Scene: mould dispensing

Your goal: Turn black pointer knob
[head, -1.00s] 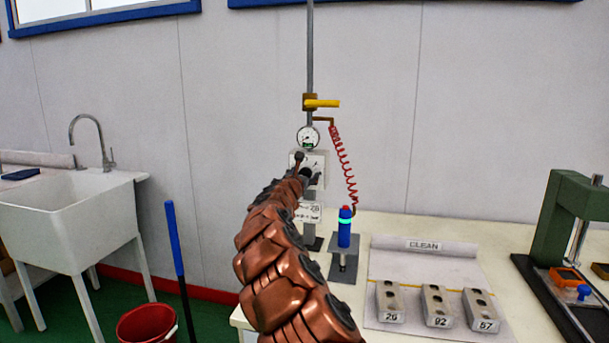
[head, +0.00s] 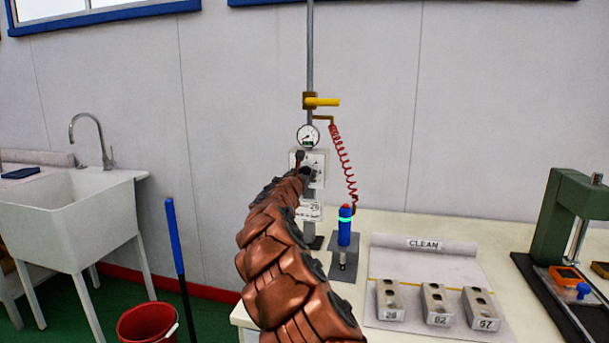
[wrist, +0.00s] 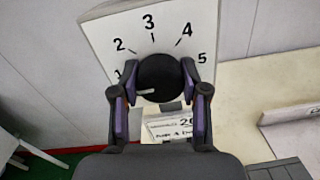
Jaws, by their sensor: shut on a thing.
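The black pointer knob (wrist: 165,75) sits on a white dial plate (wrist: 112,32) marked with numbers from 1 to 5. Its white pointer line lies toward the left, near the 1, which is partly hidden by a finger. My gripper (wrist: 159,78) is shut on the knob, with one finger on each side. In the head view my gripper (head: 305,172) is at the dial box (head: 318,160), and the arm hides much of the knob.
Above the box are a round gauge (head: 308,136) and a yellow lever (head: 322,102). A red coiled hose (head: 343,160) hangs right, above a blue dispenser (head: 344,228). Several moulds (head: 437,303) lie on the bench. A sink (head: 68,212) stands left.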

